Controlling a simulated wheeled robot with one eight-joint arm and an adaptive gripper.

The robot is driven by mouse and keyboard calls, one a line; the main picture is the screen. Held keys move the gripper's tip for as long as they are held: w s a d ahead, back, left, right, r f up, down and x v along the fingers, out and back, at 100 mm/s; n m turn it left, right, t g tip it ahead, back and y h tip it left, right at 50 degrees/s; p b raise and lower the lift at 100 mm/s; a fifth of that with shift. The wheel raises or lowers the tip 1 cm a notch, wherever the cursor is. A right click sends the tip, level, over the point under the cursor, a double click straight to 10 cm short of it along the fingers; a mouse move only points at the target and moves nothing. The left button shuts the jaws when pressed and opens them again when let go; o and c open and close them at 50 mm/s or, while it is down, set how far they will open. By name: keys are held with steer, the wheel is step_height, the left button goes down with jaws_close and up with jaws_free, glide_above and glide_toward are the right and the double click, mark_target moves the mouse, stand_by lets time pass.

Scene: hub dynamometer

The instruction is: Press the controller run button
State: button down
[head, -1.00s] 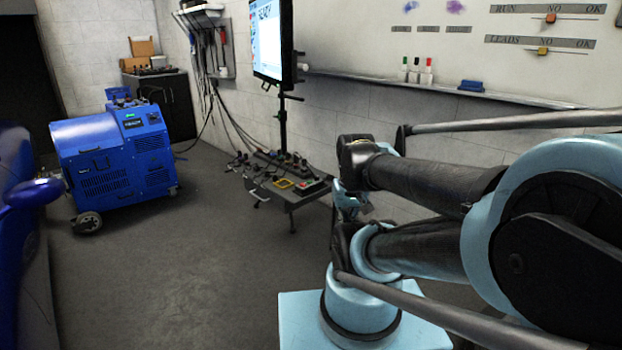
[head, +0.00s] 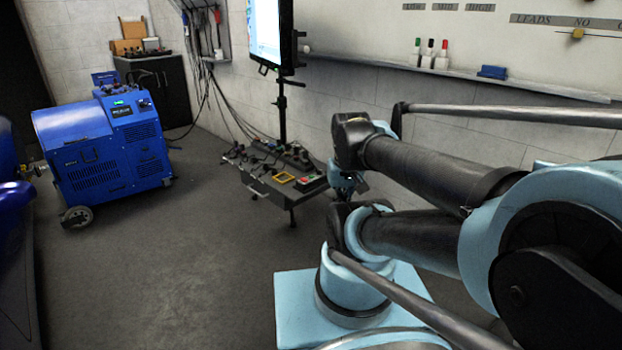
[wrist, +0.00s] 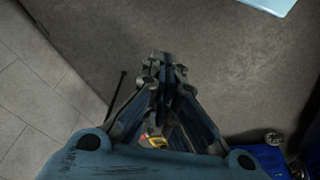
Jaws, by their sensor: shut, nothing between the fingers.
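A small box with a red button and a green spot (head: 308,181) sits at the right end of the dark low table (head: 279,200) in the head view. I cannot tell for sure whether this is the controller with the run button. My gripper (wrist: 161,58) is shut and empty in the wrist view, pointing over bare floor. In the head view it is mostly hidden behind my arm, just right of the table, apart from the box. Through its linkage a small yellow and red patch (wrist: 153,142) shows, too small to identify.
A blue wheeled machine (head: 100,150) stands at left, with a small lit panel on top. A monitor (head: 268,32) on a pole stands behind the table. A yellow frame (head: 283,178) and several dark items lie on the table. The floor (head: 185,255) in front is clear.

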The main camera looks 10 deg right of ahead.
steer(key=w+d+r+t+h, duration=0.1)
steer(key=w+r, duration=0.2)
steer(key=w, duration=0.4)
steer(key=w+d+r+h, duration=0.1)
steer(key=w+r, duration=0.2)
steer(key=w, duration=0.5)
steer(key=t+h, duration=0.4)
glide_above(311, 177)
steer(key=w, duration=0.2)
step_height(311, 177, down, 14)
steer(key=f, duration=0.1)
steer(key=shift+a+r, duration=0.2)
steer(key=shift+r, duration=0.05)
steer(key=shift+f, duration=4.35)
steer(key=shift+f, duration=0.1)
steer(key=shift+s+f, duration=0.1)
steer(key=shift+f, duration=0.2)
